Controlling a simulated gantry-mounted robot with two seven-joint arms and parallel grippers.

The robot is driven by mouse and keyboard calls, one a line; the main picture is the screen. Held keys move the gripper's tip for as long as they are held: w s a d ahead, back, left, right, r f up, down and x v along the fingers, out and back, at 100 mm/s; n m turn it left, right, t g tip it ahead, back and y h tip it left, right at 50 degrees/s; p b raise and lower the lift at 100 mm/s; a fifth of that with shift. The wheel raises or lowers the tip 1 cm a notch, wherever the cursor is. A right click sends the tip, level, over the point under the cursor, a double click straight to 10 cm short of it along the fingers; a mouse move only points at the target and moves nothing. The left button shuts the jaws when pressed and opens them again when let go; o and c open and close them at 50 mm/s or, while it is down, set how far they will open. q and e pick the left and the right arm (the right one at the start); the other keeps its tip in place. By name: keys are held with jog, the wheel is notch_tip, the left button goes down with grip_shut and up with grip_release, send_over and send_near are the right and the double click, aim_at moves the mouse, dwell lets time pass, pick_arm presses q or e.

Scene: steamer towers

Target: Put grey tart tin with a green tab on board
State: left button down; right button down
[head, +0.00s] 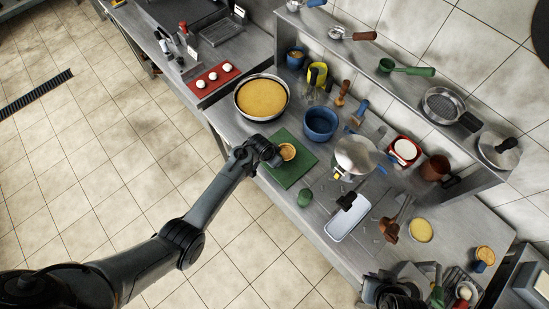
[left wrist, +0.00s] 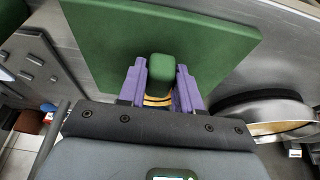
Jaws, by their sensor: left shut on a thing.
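The green board (head: 290,174) lies flat on the front of the steel counter in the head view. It also fills the upper middle of the left wrist view (left wrist: 100,45). The tart tin (head: 287,152) shows as a small round tin with golden filling, over the board. My left gripper (head: 273,155) is at the tin's left side. In the left wrist view its purple fingers (left wrist: 160,88) are shut on the green tab (left wrist: 160,68), with a golden strip of the tart below. I cannot tell whether the tin touches the board.
A large golden cake in a pan (head: 262,98) and a blue bowl (head: 320,123) stand behind the board. A green cup (head: 305,198) is close to its right corner. A steel pot (head: 356,155) and a white tray (head: 348,220) are further right.

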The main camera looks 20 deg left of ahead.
pick_arm(q)
jog(key=shift+f+b, duration=0.35)
jog(key=shift+f, duration=0.15)
jog(key=c, duration=0.7)
grip_release()
jog(key=shift+p+v, duration=0.8)
jog(key=shift+v, duration=4.6)
